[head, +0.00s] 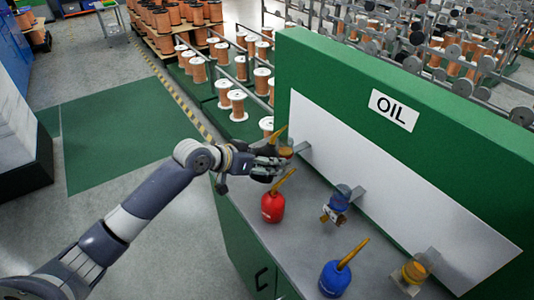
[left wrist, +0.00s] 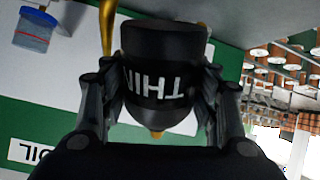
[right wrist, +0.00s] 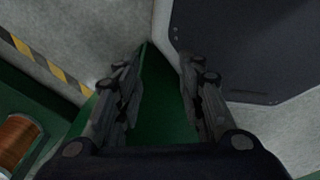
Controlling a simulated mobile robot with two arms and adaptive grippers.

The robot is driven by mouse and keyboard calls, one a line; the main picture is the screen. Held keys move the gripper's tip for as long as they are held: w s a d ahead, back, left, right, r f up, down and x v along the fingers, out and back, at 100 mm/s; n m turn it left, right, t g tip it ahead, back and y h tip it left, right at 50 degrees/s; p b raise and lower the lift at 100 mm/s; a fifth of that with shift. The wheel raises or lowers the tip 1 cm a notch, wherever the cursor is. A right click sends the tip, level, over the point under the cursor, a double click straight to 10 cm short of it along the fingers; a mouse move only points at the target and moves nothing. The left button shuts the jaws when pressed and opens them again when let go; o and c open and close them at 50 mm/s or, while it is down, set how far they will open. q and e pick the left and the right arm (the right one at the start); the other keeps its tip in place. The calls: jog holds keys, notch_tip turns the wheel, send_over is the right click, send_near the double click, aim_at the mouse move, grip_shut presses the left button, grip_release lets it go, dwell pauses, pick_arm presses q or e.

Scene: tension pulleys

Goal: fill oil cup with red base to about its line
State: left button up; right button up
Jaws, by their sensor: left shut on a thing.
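My left gripper (head: 268,165) is shut on a black oil can (left wrist: 165,75) with white lettering that reads THIN, upside down in the left wrist view. In the head view the gripper hides most of this can; an amber spout rises beside it. The can is at the far end of the bench, close to an amber oil cup (head: 286,152) on the wall, whose base colour I cannot make out. A blue cup (head: 342,192) is mid-wall and a yellowish cup (head: 414,271) is at the near end. No red base is clearly visible. My right gripper (right wrist: 162,80) is open and empty.
A red can (head: 272,207) and a blue can (head: 334,279), both with amber spouts, stand on the grey bench (head: 300,240). A small object (head: 331,215) shows below the blue cup. The green wall with the OIL sign (head: 394,110) bounds the bench's back.

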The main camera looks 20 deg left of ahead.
pick_arm(q)
jog(key=shift+s+r+g+y+p, duration=0.35)
jog(key=shift+g+p, duration=0.55)
jog(key=shift+p, duration=0.55)
jog(key=shift+s+a+f+g+p, duration=0.1)
jog(key=shift+f+g+p, duration=0.05)
jog(key=shift+g+p, duration=0.35)
jog(key=shift+n+p, duration=0.3)
jog(key=shift+p, duration=0.25)
jog(key=shift+r+g+y+p, duration=0.5)
jog(key=shift+g+p, duration=0.2)
jog(key=shift+p, duration=1.2)
